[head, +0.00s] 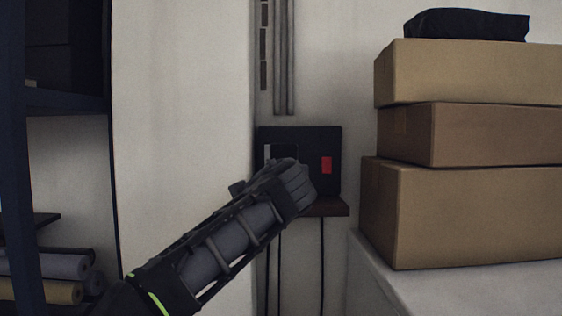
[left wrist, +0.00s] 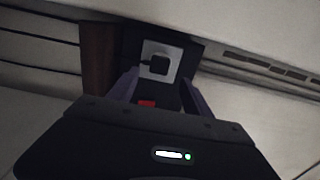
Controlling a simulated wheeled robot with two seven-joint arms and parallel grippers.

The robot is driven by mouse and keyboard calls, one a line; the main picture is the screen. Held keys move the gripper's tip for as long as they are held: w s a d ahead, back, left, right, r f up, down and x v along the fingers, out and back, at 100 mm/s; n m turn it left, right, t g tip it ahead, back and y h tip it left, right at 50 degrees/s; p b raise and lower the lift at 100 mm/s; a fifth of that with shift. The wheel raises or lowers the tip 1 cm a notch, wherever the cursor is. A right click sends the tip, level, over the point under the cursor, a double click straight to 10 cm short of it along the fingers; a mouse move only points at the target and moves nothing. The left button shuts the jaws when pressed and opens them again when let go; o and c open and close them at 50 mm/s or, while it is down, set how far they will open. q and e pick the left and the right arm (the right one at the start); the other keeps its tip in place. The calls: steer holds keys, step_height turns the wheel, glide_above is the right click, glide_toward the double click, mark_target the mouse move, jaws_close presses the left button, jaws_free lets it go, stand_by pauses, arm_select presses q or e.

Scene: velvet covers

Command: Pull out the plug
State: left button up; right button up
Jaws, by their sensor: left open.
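A black wall box (head: 318,140) is mounted low on the wall, with a red patch (head: 327,165) on its right side. In the left wrist view a black plug (left wrist: 159,66) sits in a pale grey socket plate (left wrist: 150,47), with the red patch (left wrist: 146,103) nearer the gripper. My left gripper (left wrist: 160,78) is open, its two fingers pointing at the plate on either side of the plug. No contact shows, and I cannot tell the remaining distance. In the head view my left arm hides the plug and most of the socket. My right gripper is not in view.
A brown ledge (head: 325,208) is under the box, with thin cables hanging below. Stacked cardboard boxes (head: 470,215) stand on a white surface (head: 375,275) at right. A dark shelf (head: 62,101) with rolls is at left. Conduits (head: 284,60) run up the wall above.

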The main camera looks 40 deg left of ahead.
arm_select(q)
steer(key=p+x, duration=0.3)
steer(key=x, duration=0.4)
steer(key=shift+w+a+p, duration=0.2)
steer(key=shift+p, duration=0.2)
stand_by(0.3)
steer(key=shift+f+b, duration=0.3)
steer(key=shift+b, duration=0.15)
steer(key=shift+f+b, duration=0.25)
steer(key=shift+b, duration=0.05)
stand_by(0.4)
steer(key=shift+r, duration=0.2)
jaws_close()
stand_by(0.4)
steer(key=shift+s+d+f, duration=0.1)
stand_by(0.4)
